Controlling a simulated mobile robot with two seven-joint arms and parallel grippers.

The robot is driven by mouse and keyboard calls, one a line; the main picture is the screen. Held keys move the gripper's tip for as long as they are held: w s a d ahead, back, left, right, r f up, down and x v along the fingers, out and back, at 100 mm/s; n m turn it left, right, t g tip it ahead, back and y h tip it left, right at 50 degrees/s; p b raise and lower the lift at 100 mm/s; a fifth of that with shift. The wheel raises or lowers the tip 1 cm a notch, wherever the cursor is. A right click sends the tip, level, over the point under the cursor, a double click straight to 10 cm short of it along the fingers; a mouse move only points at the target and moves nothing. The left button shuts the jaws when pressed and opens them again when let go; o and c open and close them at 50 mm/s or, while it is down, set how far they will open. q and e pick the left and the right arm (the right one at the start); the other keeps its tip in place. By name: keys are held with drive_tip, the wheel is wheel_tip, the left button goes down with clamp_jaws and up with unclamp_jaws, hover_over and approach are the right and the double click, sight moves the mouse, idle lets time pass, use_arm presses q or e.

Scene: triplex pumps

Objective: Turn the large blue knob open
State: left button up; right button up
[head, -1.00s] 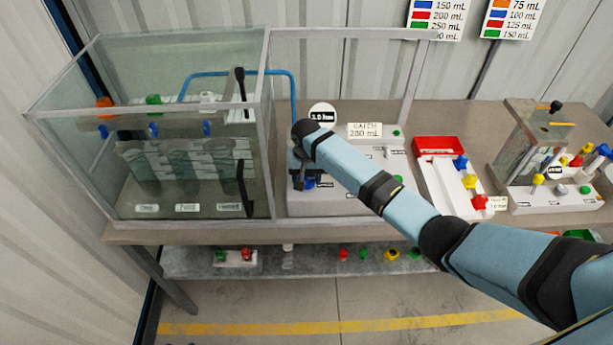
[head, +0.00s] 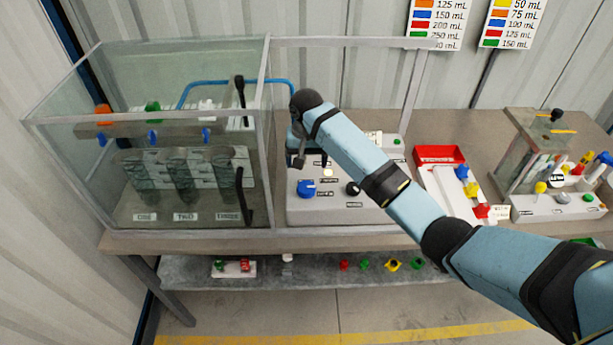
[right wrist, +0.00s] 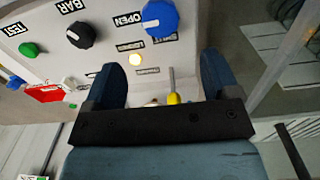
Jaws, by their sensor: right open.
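The large blue knob (head: 306,188) sits at the left front of the pale control panel (head: 340,212). It also shows at the top of the right wrist view (right wrist: 162,18), beside a label reading OPEN (right wrist: 128,19). A pale mark shows on the knob's side nearest that label. My right gripper (head: 297,160) is above and behind the knob, apart from it. In the right wrist view its two fingers (right wrist: 163,78) are spread, with nothing held between them. My left gripper is not in view.
A black knob (head: 352,188) and a lit yellow lamp (head: 328,172) are near the blue knob. A glass tank (head: 190,225) stands close on the left. A red tray (head: 440,154) and a smaller pump station (head: 550,208) stand to the right.

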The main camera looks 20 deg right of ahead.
wheel_tip(320, 180, up, 4)
drive_tip(key=shift+f, duration=0.1)
idle(0.4)
